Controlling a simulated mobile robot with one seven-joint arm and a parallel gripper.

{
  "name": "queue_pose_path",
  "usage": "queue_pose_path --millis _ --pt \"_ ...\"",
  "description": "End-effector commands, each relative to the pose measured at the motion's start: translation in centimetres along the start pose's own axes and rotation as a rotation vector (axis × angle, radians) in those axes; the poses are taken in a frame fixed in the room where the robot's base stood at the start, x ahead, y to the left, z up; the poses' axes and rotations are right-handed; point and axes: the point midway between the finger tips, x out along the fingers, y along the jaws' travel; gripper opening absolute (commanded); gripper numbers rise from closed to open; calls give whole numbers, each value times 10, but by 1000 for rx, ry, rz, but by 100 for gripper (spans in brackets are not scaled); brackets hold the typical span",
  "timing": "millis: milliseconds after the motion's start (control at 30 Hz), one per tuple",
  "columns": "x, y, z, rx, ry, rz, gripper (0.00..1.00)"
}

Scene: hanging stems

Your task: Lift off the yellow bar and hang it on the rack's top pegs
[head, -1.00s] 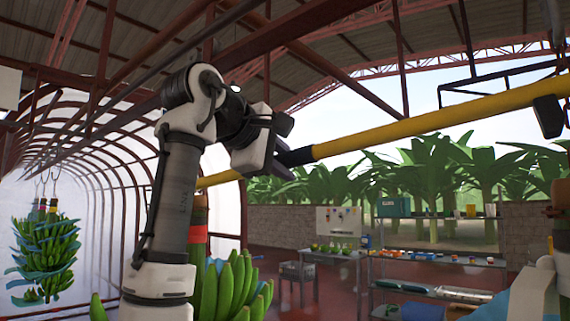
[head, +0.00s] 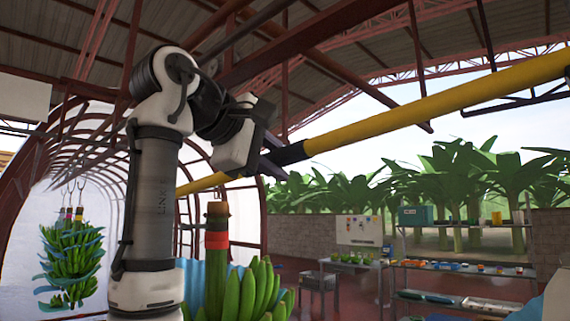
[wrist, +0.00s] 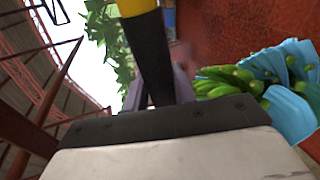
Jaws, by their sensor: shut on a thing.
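The long yellow bar (head: 425,107) crosses the head view on a slant, rising to the right and leaving the frame at the right edge. My gripper (head: 282,158) is shut on its dark sleeve (head: 296,151), left of the yellow stretch. A further yellow length (head: 203,183) shows left of the gripper. In the wrist view, the dark sleeve (wrist: 153,60) runs between my gripper's fingers (wrist: 158,93); the bar's yellow part (wrist: 135,6) is at the top. The bar's right end is out of frame. I cannot make out the rack's top pegs.
A banana bunch on a stem with a red band (head: 216,240) is close below my arm. Another bunch (head: 70,262) hangs at far left. A shelf unit (head: 465,268) and a small table (head: 350,264) stand farther back. Roof beams pass overhead.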

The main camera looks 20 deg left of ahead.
Motion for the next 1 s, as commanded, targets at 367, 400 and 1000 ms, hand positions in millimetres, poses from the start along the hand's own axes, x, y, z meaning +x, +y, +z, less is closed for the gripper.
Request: queue_pose_path --millis 367,400,1000 --pt "-26 -8 -3 1 0 2 0" --pt "-28 -9 -3 1 0 2 0" --pt "-32 -10 -3 1 0 2 0"
